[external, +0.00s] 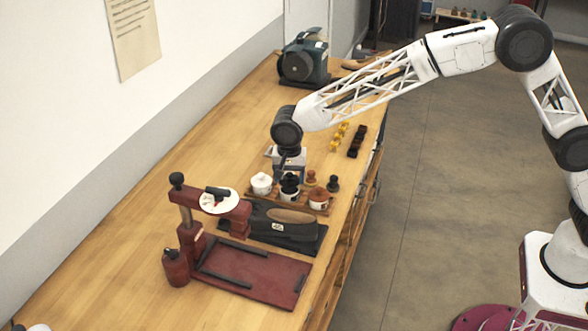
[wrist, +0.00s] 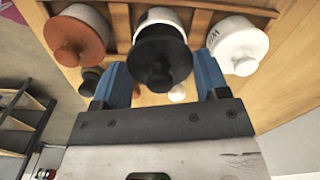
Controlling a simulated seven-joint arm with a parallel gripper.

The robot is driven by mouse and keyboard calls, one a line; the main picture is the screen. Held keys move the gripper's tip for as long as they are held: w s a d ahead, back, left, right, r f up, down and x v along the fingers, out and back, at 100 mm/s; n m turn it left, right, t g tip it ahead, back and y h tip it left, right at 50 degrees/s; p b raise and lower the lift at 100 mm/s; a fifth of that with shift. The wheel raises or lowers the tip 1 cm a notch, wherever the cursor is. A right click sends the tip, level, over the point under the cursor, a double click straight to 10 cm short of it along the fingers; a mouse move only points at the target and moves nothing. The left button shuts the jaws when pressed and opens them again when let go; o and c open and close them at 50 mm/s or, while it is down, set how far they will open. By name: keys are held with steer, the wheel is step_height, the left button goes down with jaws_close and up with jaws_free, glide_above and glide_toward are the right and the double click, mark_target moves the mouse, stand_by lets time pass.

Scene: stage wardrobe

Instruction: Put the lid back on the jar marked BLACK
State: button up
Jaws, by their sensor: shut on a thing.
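The black lid (wrist: 162,62) is round with a knob, and my gripper (wrist: 163,78) is shut on it with its blue fingers either side. The lid is over the middle white jar (wrist: 163,16), whose rim shows behind it. I cannot tell whether the lid touches the jar or is apart from it. The external view shows the black lid (external: 290,182) just above the jar body (external: 289,196), with my gripper (external: 290,166) pointing down over it. No BLACK marking is legible.
A white-lidded jar (external: 261,184) and a brown-lidded jar (external: 319,198) flank the middle jar in a wooden rack (external: 248,196). A shoe (external: 290,215) on a dark mat and a red press (external: 250,270) are in front.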

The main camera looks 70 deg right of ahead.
steer(key=shift+f, duration=0.9)
steer(key=shift+f, duration=0.2)
stand_by(1.5)
stand_by(0.8)
steer(key=o, duration=1)
steer(key=shift+r, duration=0.1)
steer(key=shift+r, duration=3.4)
steer(key=shift+c, duration=0.2)
